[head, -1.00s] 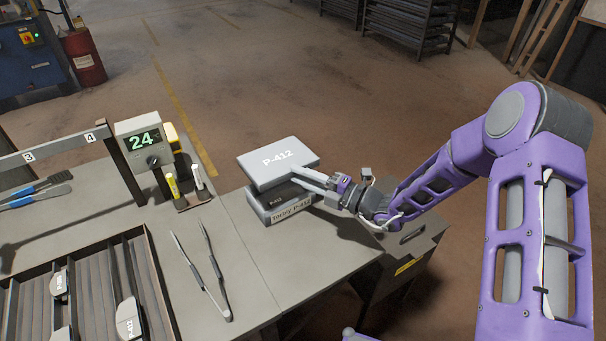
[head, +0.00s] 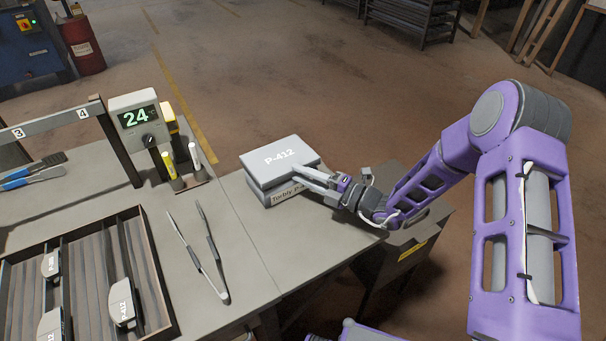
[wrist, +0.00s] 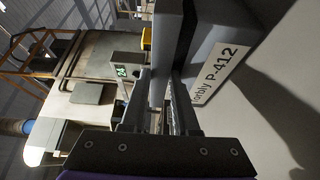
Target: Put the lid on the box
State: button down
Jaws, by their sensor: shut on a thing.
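The grey lid (head: 279,160), marked P-412, lies over the top of the box (head: 283,195) near the right end of the table. The box's front label shows part of "Torbly P-412", and the same label shows in the wrist view, where the box (wrist: 240,40) stands close beside the fingers. My gripper (head: 318,178) is shut on the lid at its right edge. The lid looks level and covers the box opening from the head view. Whether it is fully seated or slightly above the rim I cannot tell.
A pair of tongs (head: 203,255) lies left of the box. The table between tongs and box is clear.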

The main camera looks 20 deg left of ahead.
jog(key=c, duration=0.6)
grip_release()
jog(key=shift+d+f, duration=0.1)
jog(key=s+d, duration=0.1)
jog(key=d, duration=0.4)
jog(key=s+d, duration=0.1)
jog(key=d, duration=0.5)
jog(key=s+d, duration=0.1)
jog(key=d, duration=0.4)
jog(key=shift+d+p, duration=0.3)
jog(key=shift+d, duration=0.2)
